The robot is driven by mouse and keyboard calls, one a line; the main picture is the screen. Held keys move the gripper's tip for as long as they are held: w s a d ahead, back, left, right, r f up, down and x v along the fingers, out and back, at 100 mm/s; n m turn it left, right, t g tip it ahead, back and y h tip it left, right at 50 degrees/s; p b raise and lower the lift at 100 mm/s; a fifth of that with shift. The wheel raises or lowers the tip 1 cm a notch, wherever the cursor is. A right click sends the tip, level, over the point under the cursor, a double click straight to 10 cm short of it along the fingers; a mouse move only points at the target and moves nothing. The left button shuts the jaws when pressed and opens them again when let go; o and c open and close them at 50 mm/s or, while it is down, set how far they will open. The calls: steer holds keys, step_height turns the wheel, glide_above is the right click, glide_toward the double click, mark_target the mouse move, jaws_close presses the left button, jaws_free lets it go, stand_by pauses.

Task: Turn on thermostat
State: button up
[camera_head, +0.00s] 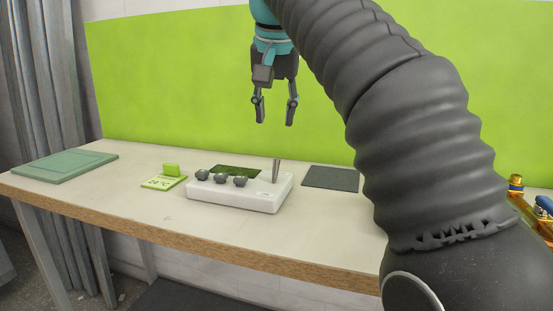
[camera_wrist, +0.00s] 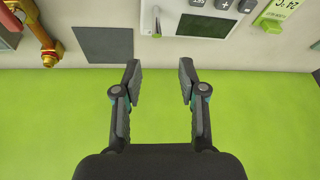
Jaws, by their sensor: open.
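The thermostat is a white box (camera_head: 250,201) on the table, with three dark knobs or buttons (camera_head: 221,178) on top and a thin metal lever (camera_head: 276,170) at its right end, standing nearly upright. In the wrist view the box (camera_wrist: 174,12) is at the top edge, partly cut off. There the lever (camera_wrist: 156,21), a green screen (camera_wrist: 205,25) and buttons marked plus and minus show. My gripper (camera_head: 274,118) is open and empty, pointing down above the lever end of the box, apart from it. The fingers (camera_wrist: 160,65) also show in the wrist view.
A green card reading 24°C (camera_head: 160,182) lies left of the box. A dark grey square (camera_head: 331,179) lies to its right and a green board (camera_head: 64,167) at far left. Brass and red fittings (camera_head: 517,189) are at far right. A green wall panel (camera_head: 180,90) stands behind the table.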

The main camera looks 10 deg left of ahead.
mark_target(277, 157)
steer(key=b+x, duration=0.1)
steer(key=x, duration=0.3)
steer(key=b+x, duration=0.1)
steer(key=x, duration=0.3)
steer(key=b+x, duration=0.1)
steer(key=x, duration=0.3)
steer(key=shift+w+d+f+b, duration=0.15)
steer(key=shift+d+b, duration=0.1)
steer(key=shift+b, duration=0.15)
jaws_close()
